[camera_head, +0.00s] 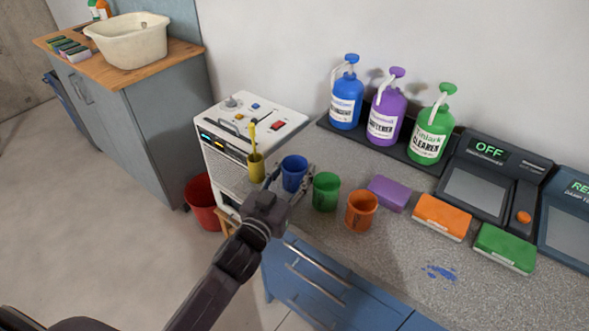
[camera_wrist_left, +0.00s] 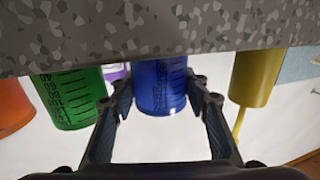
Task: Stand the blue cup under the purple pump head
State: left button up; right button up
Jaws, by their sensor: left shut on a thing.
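The blue cup (camera_head: 294,172) stands upright near the left end of the speckled counter, between the yellow cup and the green cup. My left gripper (camera_head: 294,188) is shut on the blue cup, one finger on each side. In the left wrist view, which looks upside down, the blue cup (camera_wrist_left: 160,85) sits between the two fingers (camera_wrist_left: 162,100). The purple bottle (camera_head: 385,118) stands on the dark rack at the wall, and its purple pump head (camera_head: 396,73) has a spout pointing down toward the front. My right gripper is not in view.
A green cup (camera_head: 326,191) stands close right of the blue cup, with an orange cup (camera_head: 361,210) beyond. A yellow cup (camera_head: 256,170) holding a yellow stick is at left. Purple (camera_head: 389,193), orange (camera_head: 441,217) and green (camera_head: 504,249) sponges lie at right. Blue and green bottles flank the purple one.

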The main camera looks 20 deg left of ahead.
aim_at(290, 181)
pick_arm(q)
jog(key=shift+f, duration=0.15)
jog(key=o, duration=1.2)
jog(key=shift+f+b, duration=0.1)
jog(key=shift+b, duration=0.35)
jog(key=s, duration=0.2)
jog(key=s+p, duration=0.1)
jog(key=s, duration=0.4)
jog(key=shift+a+f, duration=0.1)
jog(key=shift+a, duration=0.25)
jog(key=shift+s, duration=0.55)
jog(key=shift+c, duration=1.1)
